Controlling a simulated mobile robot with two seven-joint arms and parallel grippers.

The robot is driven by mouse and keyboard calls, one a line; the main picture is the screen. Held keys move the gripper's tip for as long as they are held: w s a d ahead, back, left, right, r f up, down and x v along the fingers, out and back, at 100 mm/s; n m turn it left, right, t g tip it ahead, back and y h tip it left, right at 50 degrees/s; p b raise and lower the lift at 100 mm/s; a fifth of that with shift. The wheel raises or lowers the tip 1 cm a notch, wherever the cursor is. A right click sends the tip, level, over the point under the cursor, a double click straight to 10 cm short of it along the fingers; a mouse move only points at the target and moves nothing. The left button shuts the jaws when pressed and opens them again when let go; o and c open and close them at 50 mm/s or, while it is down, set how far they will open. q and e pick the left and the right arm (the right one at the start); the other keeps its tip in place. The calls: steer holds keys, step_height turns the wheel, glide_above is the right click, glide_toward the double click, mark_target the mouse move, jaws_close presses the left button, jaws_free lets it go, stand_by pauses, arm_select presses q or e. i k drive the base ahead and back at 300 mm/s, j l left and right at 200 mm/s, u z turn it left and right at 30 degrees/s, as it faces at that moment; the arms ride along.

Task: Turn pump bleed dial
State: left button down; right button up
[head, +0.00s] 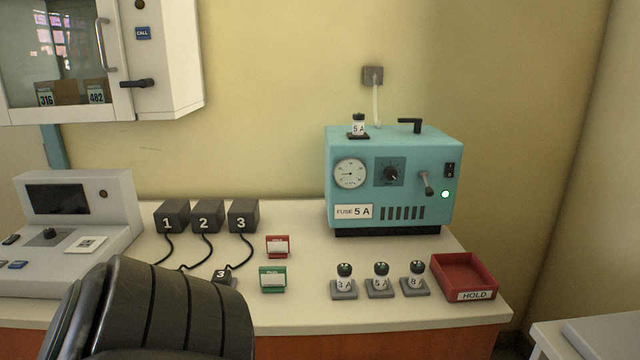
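The teal pump box (395,206) stands on the right part of the bench, against the wall. Its black dial (390,174) sits on a darker square plate in the middle of the front face. A round white gauge (350,173) is left of the dial. A lever (426,183) with a dark knob, a black rocker switch (450,170) and a lit green lamp (445,194) are right of it. A label below the gauge reads FUSE 5 A. Neither gripper shows in the head view, and nothing touches the dial.
Several small fuse holders (380,281) and a red HOLD tray (465,276) stand in front of the pump. A dark ribbed shape covers the bench's front left.

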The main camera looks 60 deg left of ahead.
mark_target(390, 173)
steer(key=u, duration=1.85)
